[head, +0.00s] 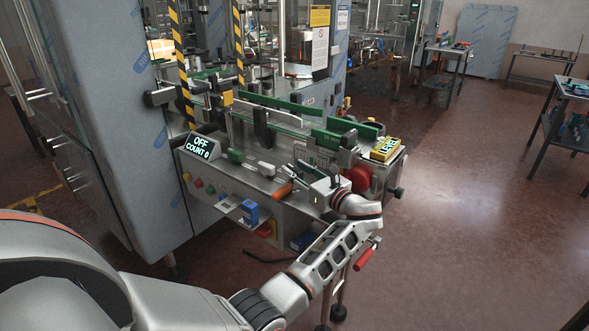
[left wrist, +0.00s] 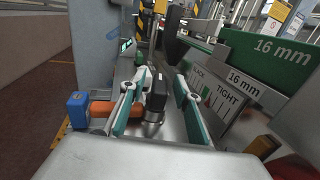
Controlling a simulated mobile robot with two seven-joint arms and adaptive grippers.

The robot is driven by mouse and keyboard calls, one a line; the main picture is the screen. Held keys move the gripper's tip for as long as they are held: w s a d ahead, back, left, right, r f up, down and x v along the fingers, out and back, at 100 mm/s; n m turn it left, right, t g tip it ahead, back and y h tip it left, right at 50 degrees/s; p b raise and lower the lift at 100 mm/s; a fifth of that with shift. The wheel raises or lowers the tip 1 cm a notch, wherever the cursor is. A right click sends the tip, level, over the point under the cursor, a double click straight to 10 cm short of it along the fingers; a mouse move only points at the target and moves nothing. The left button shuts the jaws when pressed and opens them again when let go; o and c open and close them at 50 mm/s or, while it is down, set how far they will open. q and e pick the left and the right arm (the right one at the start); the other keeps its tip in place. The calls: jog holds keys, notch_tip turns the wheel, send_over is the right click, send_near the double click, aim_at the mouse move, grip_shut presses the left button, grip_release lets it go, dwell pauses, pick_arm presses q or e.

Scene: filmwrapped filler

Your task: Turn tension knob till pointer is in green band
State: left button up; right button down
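The tension knob appears to be the black upright grip on a round metal base (left wrist: 155,100) in the left wrist view. My left gripper (left wrist: 158,84) is open, with one teal-padded finger on each side of the knob and gaps between. In the head view my left gripper (head: 312,180) is over the right part of the machine's steel front ledge, and the knob cannot be made out there. The tension gauge (left wrist: 214,96), lettered SLACK and TIGHT, stands right of the fingers; its pointer's exact place and the green band are too small to tell. My right gripper is out of view.
An orange handle (left wrist: 101,108) and blue block (left wrist: 77,108) lie left of the fingers. Green 16 mm rails (left wrist: 280,50) rise at the right. The head view shows a display reading OFF, COUNT 0 (head: 200,147), and a red knob (head: 359,178).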

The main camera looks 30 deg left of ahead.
aim_at(301, 173)
pick_arm(q)
jog(key=shift+v, duration=3.15)
